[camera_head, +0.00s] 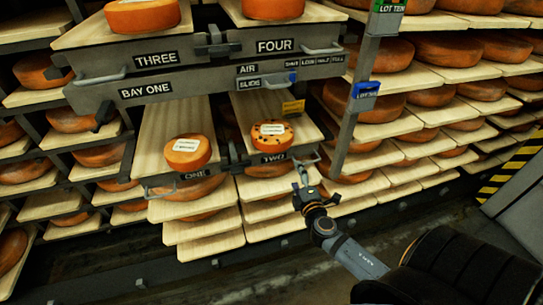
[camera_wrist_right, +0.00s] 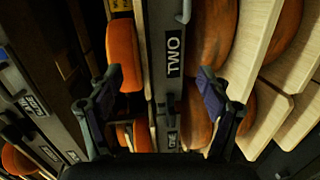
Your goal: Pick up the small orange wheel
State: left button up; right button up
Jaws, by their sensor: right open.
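A plain orange wheel with a pale label (camera_head: 187,152) sits near the front of pull-out board ONE (camera_head: 172,110). An orange wheel with dark spots and a label (camera_head: 271,135) sits near the front of board TWO (camera_head: 259,105). The two look similar in size. My right gripper (camera_head: 302,183) is open and empty, in front of and just right of board TWO's handle. In the right wrist view, the open fingers (camera_wrist_right: 155,78) straddle board TWO's front edge; an orange wheel (camera_wrist_right: 123,55) shows beyond the left finger. My left gripper is out of view.
Boards THREE (camera_head: 130,35) and FOUR (camera_head: 285,22) stick out above, each with an orange wheel, over a grey BAY ONE rail. A metal post (camera_head: 357,90) stands right of board TWO. Shelves of larger wheels fill the sides. The floor in front is clear.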

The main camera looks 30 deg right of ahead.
jog(key=n+t, duration=0.1)
jog(key=t, duration=0.1)
send_near(282, 147)
jog(key=f, duration=0.1)
jog(key=x, duration=0.3)
jog(key=p+x, duration=0.1)
jog(key=x, duration=0.1)
jog(key=shift+d+r, duration=0.1)
jog(key=shift+d, duration=0.25)
jog(key=x, duration=0.1)
jog(key=p+x, duration=0.1)
jog(key=x, duration=0.3)
jog(key=shift+w+a+r, duration=0.15)
jog(key=shift+w+a, duration=0.05)
jog(key=shift+w, duration=0.05)
jog(key=shift+s, duration=0.1)
grip_shut()
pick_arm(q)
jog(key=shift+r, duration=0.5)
pick_arm(e)
jog(key=shift+r, duration=0.15)
